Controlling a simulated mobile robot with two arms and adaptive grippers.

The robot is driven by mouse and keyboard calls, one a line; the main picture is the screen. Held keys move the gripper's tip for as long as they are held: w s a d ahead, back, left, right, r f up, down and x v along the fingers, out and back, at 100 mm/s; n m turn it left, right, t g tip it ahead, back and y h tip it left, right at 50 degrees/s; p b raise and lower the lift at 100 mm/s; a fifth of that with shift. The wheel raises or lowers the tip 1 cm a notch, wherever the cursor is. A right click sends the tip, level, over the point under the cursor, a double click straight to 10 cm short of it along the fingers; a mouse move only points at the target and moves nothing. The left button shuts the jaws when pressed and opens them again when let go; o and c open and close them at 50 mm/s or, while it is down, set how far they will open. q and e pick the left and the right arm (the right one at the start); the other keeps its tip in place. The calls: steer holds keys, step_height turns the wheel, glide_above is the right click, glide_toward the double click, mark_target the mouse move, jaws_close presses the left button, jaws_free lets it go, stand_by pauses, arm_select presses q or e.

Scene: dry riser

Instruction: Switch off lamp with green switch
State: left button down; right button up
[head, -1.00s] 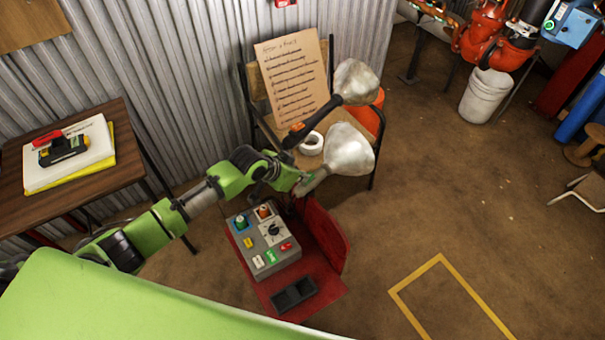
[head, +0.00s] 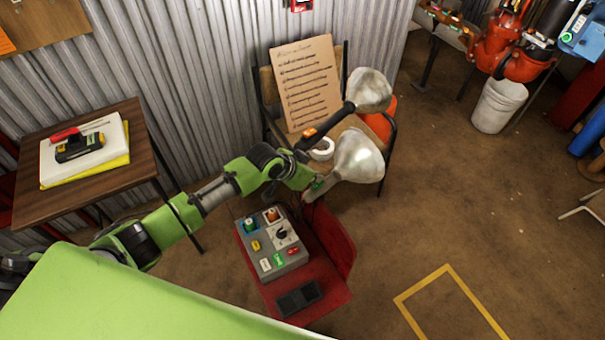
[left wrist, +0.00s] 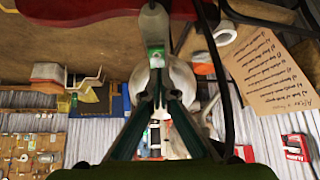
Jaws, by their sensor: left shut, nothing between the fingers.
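The lamp with the green switch (head: 357,157) has a silver reflector and a pale handle, and sits above the red chair. Its green switch (head: 317,184) is beside my left gripper (head: 309,186), whose fingertips are partly hidden in the head view. In the left wrist view the lamp's pale handle (left wrist: 152,25) and its green switch (left wrist: 155,58) lie just beyond the fingertips of my left gripper (left wrist: 157,88). The fingers are shut and empty. I cannot tell whether they touch the switch. My right gripper is not in view.
A second silver lamp (head: 370,90) has an orange switch. A grey control box (head: 262,240) stands on the red chair (head: 340,240). A handwritten board (head: 308,80) and white tape roll (head: 321,149) are behind.

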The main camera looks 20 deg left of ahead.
mark_target(314, 186)
arm_select(q)
steer(key=r+p, duration=0.3)
steer(key=r, duration=0.1)
steer(key=shift+s+a+r+p, duration=0.1)
steer(key=shift+s+a+p, duration=0.05)
steer(key=shift+s+p, duration=0.15)
steer(key=shift+s+a+b, duration=0.45)
steer(key=shift+s, duration=0.15)
steer(key=s+a+r, duration=0.3)
steer(key=s+r, duration=0.1)
steer(key=s, duration=0.2)
steer(key=shift+a+r+b, duration=0.25)
steer(key=shift+r+b, duration=0.05)
steer(key=shift+r, duration=0.05)
steer(key=shift+w, duration=0.1)
